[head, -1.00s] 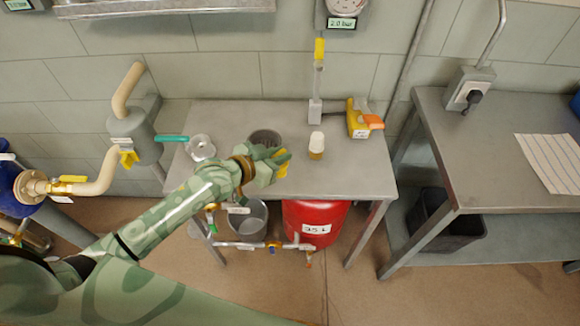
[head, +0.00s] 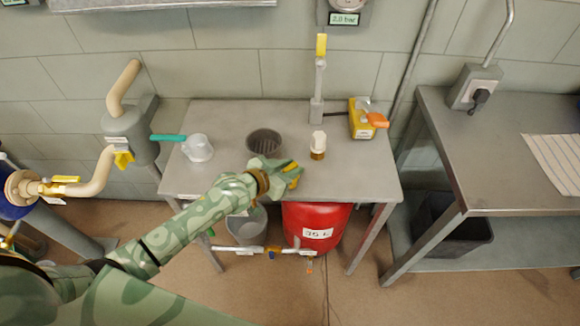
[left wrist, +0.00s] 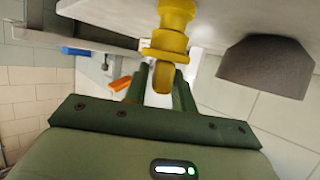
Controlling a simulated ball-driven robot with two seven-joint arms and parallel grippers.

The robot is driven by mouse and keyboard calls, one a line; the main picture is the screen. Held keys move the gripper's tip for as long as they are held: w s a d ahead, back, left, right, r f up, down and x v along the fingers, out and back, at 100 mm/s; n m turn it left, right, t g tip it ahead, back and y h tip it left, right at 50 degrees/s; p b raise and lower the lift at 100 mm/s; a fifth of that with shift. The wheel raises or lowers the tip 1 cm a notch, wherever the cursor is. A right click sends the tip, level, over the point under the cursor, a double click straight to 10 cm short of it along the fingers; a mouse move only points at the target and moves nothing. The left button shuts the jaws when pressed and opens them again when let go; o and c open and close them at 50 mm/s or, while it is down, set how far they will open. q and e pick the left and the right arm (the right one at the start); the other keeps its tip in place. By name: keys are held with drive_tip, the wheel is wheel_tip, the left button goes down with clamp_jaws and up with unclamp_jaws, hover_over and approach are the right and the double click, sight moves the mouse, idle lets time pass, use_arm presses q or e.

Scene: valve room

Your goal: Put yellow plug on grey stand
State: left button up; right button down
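My left gripper (head: 293,175) is shut on the yellow plug (head: 295,182), above the front middle of the steel table. In the left wrist view the ringed yellow plug (left wrist: 167,45) sits between the two dark green fingers. A dark grey, cup-shaped thing (head: 265,141) with an open top stands on the table, just behind and left of the gripper; it also shows in the left wrist view (left wrist: 265,68). A grey upright (head: 317,108) with a yellow top stands at the table's back. I cannot tell which of these two is the grey stand. My right gripper is out of view.
A white-topped brass piece (head: 318,145) stands behind and right of the gripper. The table's right front (head: 360,175) is clear.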

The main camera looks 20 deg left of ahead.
use_arm(q)
drive_tip(key=shift+o, duration=0.6)
drive_tip(key=shift+s+a+r+p, duration=0.15)
drive_tip(key=shift+s+r+p, duration=0.05)
drive_tip(key=shift+r+p, duration=0.15)
drive_tip(key=p+v, duration=0.3)
drive_tip(key=v, duration=0.8)
drive_tip(key=s+a+f+n+g+y, duration=0.1)
drive_tip(key=s+a+f+g+y, duration=0.2)
drive_tip(key=f, duration=0.5)
drive_tip(key=s+a+f, duration=0.2)
drive_tip(key=s+f, duration=0.4)
drive_tip(key=f, duration=0.2)
drive_tip(key=s+a+f+n+g+y, duration=0.1)
drive_tip(key=s+a+f+g+y, duration=0.2)
drive_tip(key=f, duration=0.5)
drive_tip(key=s+d+f+g, duration=0.1)
drive_tip(key=s+f, duration=0.3)
drive_tip(key=s, duration=0.5)
drive_tip(key=s+d+f+g, duration=0.1)
drive_tip(key=s+f, duration=0.3)
drive_tip(key=s, duration=0.6)
drive_tip(key=s+d+f+g, duration=0.1)
drive_tip(key=s+f, duration=0.3)
drive_tip(key=s, duration=0.5)
drive_tip(key=shift+s+g, duration=0.35)
drive_tip(key=shift+g, duration=0.55)
drive_tip(key=shift+f, duration=0.2)
